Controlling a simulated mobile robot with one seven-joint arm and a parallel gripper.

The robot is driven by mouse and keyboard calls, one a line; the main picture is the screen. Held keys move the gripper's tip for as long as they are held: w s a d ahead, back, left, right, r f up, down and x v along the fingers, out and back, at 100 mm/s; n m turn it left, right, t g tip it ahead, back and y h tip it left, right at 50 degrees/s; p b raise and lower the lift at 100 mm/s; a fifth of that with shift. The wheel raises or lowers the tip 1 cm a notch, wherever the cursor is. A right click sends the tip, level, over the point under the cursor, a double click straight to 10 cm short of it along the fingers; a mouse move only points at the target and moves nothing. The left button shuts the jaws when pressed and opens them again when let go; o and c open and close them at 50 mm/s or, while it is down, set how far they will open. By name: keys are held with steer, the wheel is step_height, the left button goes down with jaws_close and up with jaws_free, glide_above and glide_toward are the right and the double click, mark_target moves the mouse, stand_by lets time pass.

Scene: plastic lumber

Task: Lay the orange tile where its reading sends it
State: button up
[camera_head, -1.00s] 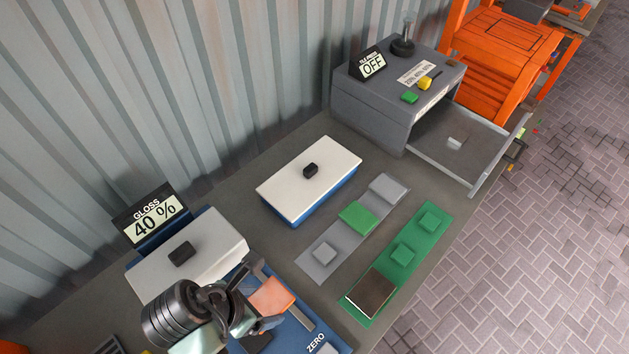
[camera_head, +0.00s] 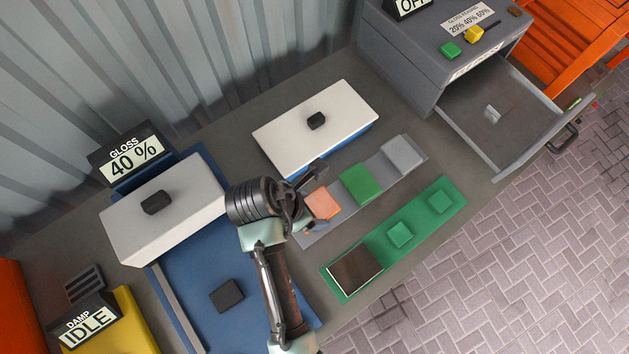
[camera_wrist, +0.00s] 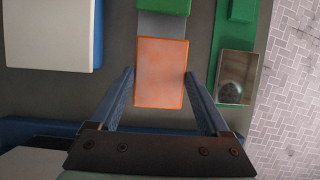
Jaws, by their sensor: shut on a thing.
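The orange tile (camera_head: 323,203) is held by my gripper (camera_head: 312,200) over the near-left end of the grey strip (camera_head: 410,179). It also shows between the fingers in the wrist view (camera_wrist: 160,72). It covers that end's pad; I cannot tell whether it touches it. A green tile (camera_head: 360,184) lies on the strip's middle place, and a grey pad (camera_head: 402,153) is bare at the far end. The gloss display (camera_head: 134,159) reads 40 %.
A white-lidded blue box (camera_head: 314,128) stands close behind the grey strip. An open drawer (camera_head: 475,120) juts out at right. The damp display (camera_head: 86,327) reads IDLE.

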steer(key=shift+w+f, duration=0.1)
steer(key=shift+f, duration=2.65)
